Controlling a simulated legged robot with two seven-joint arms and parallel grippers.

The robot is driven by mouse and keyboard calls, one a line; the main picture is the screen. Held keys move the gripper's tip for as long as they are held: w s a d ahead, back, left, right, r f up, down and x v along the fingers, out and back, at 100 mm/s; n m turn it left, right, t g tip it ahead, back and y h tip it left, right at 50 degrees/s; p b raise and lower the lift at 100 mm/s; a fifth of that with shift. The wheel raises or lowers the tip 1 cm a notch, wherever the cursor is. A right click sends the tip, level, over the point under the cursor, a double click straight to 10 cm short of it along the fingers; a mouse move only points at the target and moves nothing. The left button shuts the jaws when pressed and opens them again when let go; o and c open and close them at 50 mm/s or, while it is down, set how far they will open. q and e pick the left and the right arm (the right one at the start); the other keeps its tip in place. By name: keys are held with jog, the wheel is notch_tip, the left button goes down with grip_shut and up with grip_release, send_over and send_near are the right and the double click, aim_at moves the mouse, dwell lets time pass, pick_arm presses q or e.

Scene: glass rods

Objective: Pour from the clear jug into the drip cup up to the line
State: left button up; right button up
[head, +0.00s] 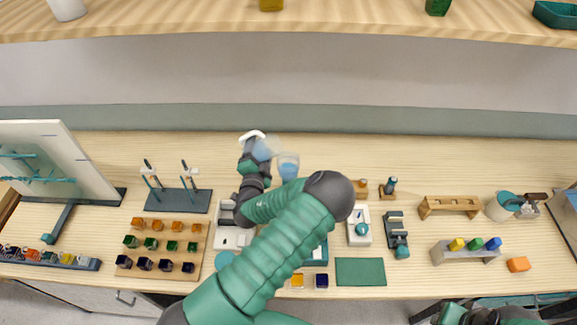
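My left arm reaches up from the bottom centre. Its gripper (254,143) appears shut on the clear jug (263,150), near the back middle of the table. The jug is see-through with a pale blue tint, and it seems tilted toward the right. The gripper and arm hide part of it. The drip cup (289,167) stands just right of the jug, clear with blue liquid inside. Its line is too small to make out, and my arm covers its lower part. My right gripper (482,316) is only partly in view at the bottom right edge; its fingers cannot be judged.
White and dark devices (360,228), a wooden rack (449,206) and a white mug (500,208) are to the right. The table behind the cup is clear.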

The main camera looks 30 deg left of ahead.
pick_arm(q)
jog(key=shift+r+m, duration=0.3)
dwell(0.9)
jog(key=shift+r, duration=0.1)
jog(key=shift+m, duration=0.3)
dwell(0.4)
jog(key=shift+r, duration=0.2)
jog(key=shift+d+r+m+p, duration=0.15)
jog(key=shift+r+m+p, duration=0.3)
jog(key=shift+m, duration=0.45)
dwell(2.3)
